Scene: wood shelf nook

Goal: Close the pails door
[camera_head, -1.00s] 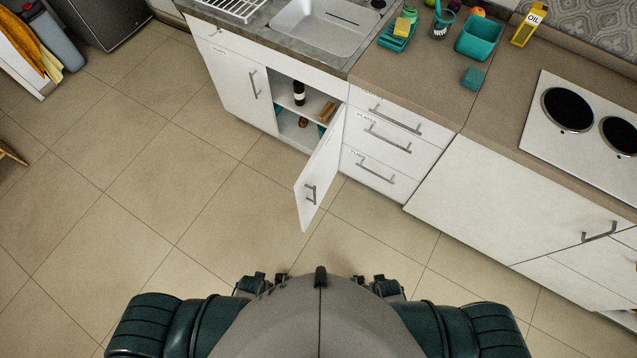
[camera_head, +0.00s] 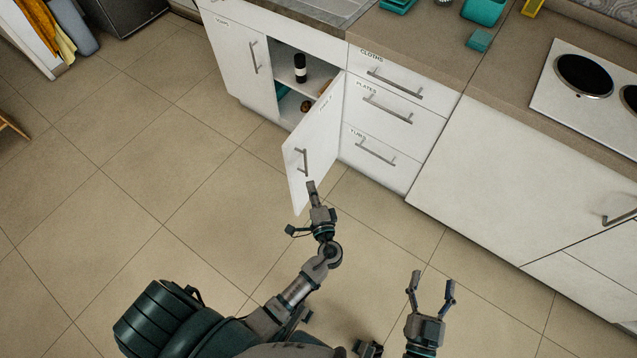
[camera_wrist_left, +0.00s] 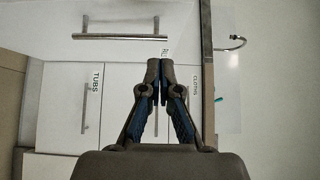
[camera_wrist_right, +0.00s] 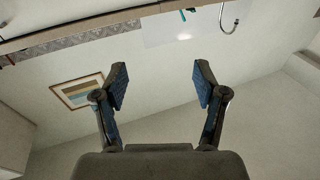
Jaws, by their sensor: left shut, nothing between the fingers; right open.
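A white cabinet door (camera_head: 316,140) under the counter stands swung open toward me, hinged on its right beside the drawers. Its bar handle (camera_head: 302,161) is near the free edge; I cannot read its label. My left gripper (camera_head: 311,187) is shut and empty, with its tip in front of the door's lower part; I cannot tell whether it touches. In the left wrist view its closed fingers (camera_wrist_left: 160,75) show in front of white cabinet fronts. My right gripper (camera_head: 431,283) is open and empty over the floor to the right; its spread fingers (camera_wrist_right: 161,85) face a wall.
The open cabinet (camera_head: 285,85) holds a dark bottle (camera_head: 300,68) and other items. A drawer labelled PLATES (camera_head: 388,105) is in the stack to its right. A hob (camera_head: 590,85) sits on the right counter. The tiled floor (camera_head: 130,200) is clear at left.

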